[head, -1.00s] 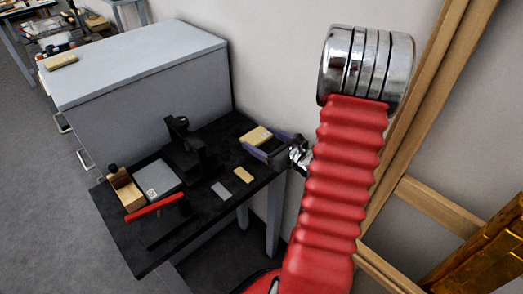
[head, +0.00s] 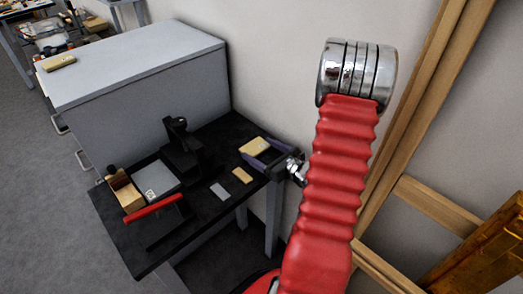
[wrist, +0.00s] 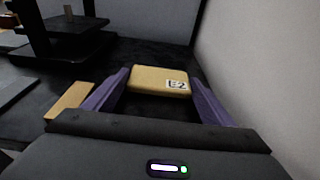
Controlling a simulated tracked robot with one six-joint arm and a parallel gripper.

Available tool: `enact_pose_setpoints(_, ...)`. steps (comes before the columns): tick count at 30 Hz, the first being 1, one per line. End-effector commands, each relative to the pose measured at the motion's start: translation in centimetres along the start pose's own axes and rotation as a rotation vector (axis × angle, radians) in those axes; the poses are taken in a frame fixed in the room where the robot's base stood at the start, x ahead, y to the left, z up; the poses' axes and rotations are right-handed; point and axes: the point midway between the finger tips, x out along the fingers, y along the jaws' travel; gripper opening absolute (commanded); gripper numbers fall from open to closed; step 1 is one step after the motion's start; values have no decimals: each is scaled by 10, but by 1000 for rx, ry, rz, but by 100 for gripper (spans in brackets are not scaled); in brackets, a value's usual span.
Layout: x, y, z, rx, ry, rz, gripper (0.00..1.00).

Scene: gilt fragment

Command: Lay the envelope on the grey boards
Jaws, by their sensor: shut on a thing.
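My gripper (head: 254,147) has purple fingers, which lie on both sides of a tan, padded-looking envelope (wrist: 146,79) with a white "E2" label, over the right back end of the black table. The gripper is shut on the envelope, held flat at the fingertips; the head view also shows it (head: 255,145). Any gap beneath it is hard to judge. A flat grey stack (head: 158,179) with a small white label, seemingly the grey boards, lies on the left part of the table, beside a red bar.
A black stand (head: 181,150) rises between the grey stack and my gripper. A small tan block (head: 242,175) and a grey plate (head: 220,191) lie in front of the gripper. A wooden box (head: 126,194) stands left of the stack. A wall is close behind and right.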

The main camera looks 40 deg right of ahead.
Motion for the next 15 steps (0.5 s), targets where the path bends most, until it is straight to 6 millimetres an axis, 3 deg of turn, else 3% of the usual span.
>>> enact_pose_setpoints(11, 1, 0, -3, 0, 0, 0, 56)
enact_pose_setpoints(12, 1, 0, -2, -1, -1, 0, 80)
enact_pose_setpoints(15, 1, 0, -2, -1, -1, 0, 87)
